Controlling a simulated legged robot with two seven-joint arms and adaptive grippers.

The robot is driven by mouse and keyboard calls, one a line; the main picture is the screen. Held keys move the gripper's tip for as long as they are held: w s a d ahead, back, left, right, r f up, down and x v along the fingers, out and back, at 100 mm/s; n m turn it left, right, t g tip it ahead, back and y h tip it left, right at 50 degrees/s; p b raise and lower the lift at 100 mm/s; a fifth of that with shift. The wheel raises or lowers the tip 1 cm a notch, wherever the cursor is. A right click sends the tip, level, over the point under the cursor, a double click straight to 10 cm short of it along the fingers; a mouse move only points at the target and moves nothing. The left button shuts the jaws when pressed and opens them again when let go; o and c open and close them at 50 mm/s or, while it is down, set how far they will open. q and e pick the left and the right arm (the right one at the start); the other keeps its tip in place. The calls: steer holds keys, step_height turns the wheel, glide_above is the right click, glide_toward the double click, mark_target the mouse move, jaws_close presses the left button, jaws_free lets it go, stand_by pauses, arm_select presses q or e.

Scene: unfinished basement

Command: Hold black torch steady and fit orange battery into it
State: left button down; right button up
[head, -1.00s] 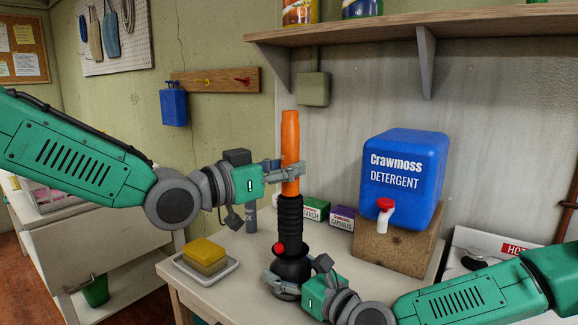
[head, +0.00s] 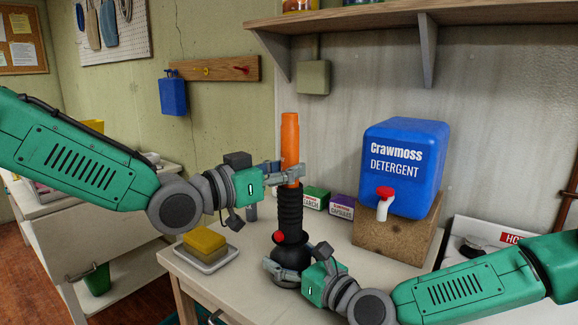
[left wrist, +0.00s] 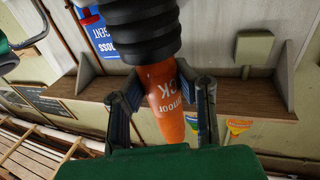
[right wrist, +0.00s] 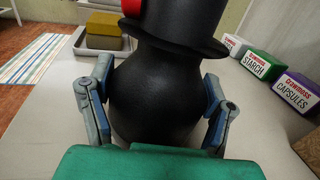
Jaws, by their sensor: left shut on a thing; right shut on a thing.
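The black torch (head: 290,215) stands upright on the table, with a ribbed upper body, a red button and a rounded base. The orange battery (head: 290,135) stands upright in the torch's top opening, its upper part showing above the rim. My left gripper (head: 291,172) is shut on the battery just above the rim. The left wrist view shows the battery (left wrist: 163,100) between the fingers and the black ribbed rim close by. My right gripper (head: 288,268) is shut around the torch's rounded base, which fills the right wrist view (right wrist: 155,100). The battery's lower end is hidden inside the torch.
A yellow sponge (head: 204,240) on a tray is left of the torch. Starch (head: 315,198) and capsules (head: 342,207) boxes stand behind it. A blue detergent jug (head: 402,165) sits on a brown block (head: 395,237) at right. A shelf (head: 430,22) hangs above.

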arm_select(q)
steer(key=shift+f, duration=1.2)
steer(key=c, duration=1.2)
jaws_free()
steer(key=v, duration=1.2)
steer(key=shift+f, duration=0.1)
arm_select(e)
steer(key=o, duration=1.5)
